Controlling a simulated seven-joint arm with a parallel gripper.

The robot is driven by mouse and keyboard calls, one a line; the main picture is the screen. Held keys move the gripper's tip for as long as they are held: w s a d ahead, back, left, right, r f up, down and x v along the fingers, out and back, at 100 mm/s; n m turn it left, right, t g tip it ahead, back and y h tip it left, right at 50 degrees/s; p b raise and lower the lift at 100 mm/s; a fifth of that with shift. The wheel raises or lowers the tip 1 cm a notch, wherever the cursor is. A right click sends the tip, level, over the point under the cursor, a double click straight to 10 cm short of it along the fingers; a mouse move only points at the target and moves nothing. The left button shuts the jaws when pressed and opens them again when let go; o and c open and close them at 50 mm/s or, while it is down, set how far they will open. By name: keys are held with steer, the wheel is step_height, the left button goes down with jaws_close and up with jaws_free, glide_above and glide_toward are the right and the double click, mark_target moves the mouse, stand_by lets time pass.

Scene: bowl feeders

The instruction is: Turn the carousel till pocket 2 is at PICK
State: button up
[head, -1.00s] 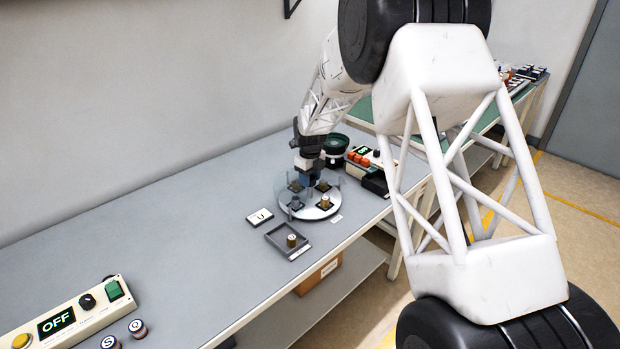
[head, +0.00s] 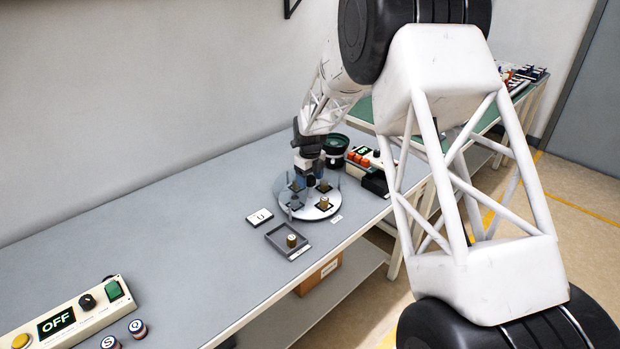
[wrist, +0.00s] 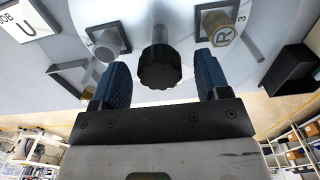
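The carousel is a pale round disc (head: 288,211) on the bench in the head view, with several dark square pockets, some holding small brass or grey parts. In the wrist view a black ribbed knob (wrist: 158,68) stands at the disc's middle, between the two blue fingers of my gripper (wrist: 162,82). The fingers are apart, with a visible gap on the knob's right. A grey part (wrist: 106,44) sits in a pocket at the left. Pocket 2's numeral and the PICK mark are not readable.
In the head view a small tray (head: 275,239) with a brass part stands in front of the disc, beside a white card (head: 260,218). A panel reading OFF (head: 57,322) is at lower left.

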steer(key=shift+r, duration=0.1)
steer(key=shift+r, duration=3.8)
steer(key=shift+r, duration=0.1)
